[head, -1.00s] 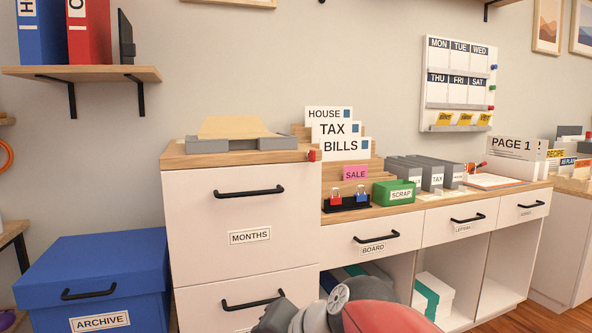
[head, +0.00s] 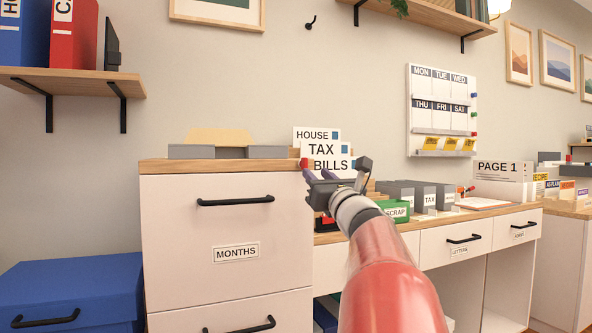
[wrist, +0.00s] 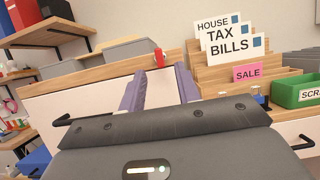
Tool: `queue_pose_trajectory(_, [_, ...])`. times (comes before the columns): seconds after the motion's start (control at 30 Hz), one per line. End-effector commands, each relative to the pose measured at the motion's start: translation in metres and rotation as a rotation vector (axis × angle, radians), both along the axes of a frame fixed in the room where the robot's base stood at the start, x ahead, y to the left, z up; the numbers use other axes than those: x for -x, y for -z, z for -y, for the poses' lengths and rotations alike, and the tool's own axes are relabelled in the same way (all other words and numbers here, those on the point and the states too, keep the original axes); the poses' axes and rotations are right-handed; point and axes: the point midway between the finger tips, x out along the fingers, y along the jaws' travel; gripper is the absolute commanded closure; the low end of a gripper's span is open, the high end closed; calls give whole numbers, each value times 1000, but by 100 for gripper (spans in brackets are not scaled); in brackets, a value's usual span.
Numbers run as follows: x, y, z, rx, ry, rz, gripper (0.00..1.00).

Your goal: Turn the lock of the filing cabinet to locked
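The white filing cabinet (head: 170,240) has a wooden top and stands left of centre in the head view. A small red lock knob (head: 304,163) sits at its upper right front corner. The knob also shows in the wrist view (wrist: 159,57), upright, just beyond the fingertips and roughly in line with the gap. My gripper (head: 314,174) is close to the knob at the cabinet's right edge; in the wrist view its two purple fingers (wrist: 158,82) are apart with nothing between them. I cannot tell whether the knob touches a finger, nor which lock position it marks.
The TAX and BILLS cards (head: 322,150) stand just behind my gripper. A green SCRAP box (head: 396,211) and grey files (head: 425,196) are on the lower desk to the right. A grey tray (head: 192,152) lies on the cabinet. Black drawer handles (head: 235,201) stick out in front.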

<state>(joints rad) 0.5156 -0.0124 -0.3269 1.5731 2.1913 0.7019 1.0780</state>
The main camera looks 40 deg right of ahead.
Motion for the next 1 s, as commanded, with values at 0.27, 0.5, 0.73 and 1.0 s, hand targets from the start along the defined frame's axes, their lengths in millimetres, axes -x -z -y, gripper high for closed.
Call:
queue_pose_trajectory(0.27, [-41, -19, 9, 3, -1, -3, 67])
queue_pose_trajectory(0.5, [-56, -24, 12, 3, -2, -3, 67])
queue_pose_trajectory(0.73, [-56, -23, 12, 3, -2, -3, 67])
queue_pose_trajectory(1.0, [-56, -23, 12, 3, -2, -3, 100])
